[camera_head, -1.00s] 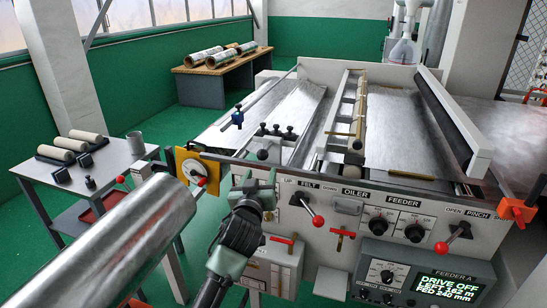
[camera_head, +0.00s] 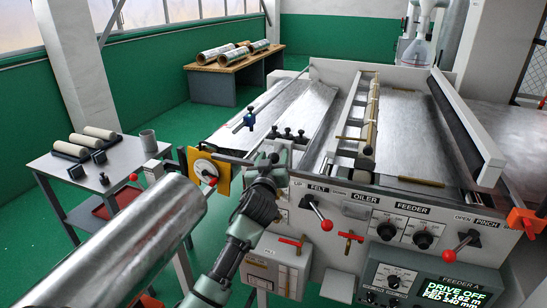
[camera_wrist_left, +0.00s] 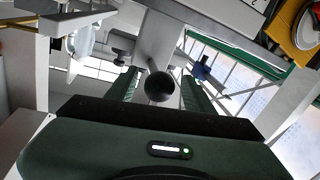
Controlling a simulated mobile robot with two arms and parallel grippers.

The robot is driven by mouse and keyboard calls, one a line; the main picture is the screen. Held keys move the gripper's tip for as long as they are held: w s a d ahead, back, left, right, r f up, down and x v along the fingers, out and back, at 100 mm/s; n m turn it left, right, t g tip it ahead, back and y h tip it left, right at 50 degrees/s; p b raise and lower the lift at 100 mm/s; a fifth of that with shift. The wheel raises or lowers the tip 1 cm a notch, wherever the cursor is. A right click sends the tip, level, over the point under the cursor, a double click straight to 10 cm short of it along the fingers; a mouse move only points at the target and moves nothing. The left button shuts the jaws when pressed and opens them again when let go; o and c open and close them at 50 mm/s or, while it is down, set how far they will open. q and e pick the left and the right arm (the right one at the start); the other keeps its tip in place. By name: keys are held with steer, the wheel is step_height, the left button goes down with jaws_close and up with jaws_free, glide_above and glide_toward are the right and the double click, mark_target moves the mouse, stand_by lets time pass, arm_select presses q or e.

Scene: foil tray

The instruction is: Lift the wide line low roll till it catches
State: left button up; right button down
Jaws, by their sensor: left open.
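My left gripper (camera_head: 271,156) is at the front edge of the machine, near its left end, with its fingers pointing up and away. In the left wrist view its two fingers (camera_wrist_left: 159,92) are apart. A dark ball knob (camera_wrist_left: 159,87) shows between them, on a grey bracket, with no clear contact. A large shiny roll (camera_head: 130,245) fills the lower left. I cannot tell which part is the low roll. My right gripper is not in view.
The felt lever (camera_head: 327,225) and the pinch lever (camera_head: 447,257) have red balls. A yellow plate (camera_head: 222,180) with a dial is left of the gripper. A grey side table (camera_head: 128,165) stands at left. A display (camera_head: 455,292) reads DRIVE OFF.

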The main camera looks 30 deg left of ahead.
arm_select(q)
jaws_close()
stand_by(1.3)
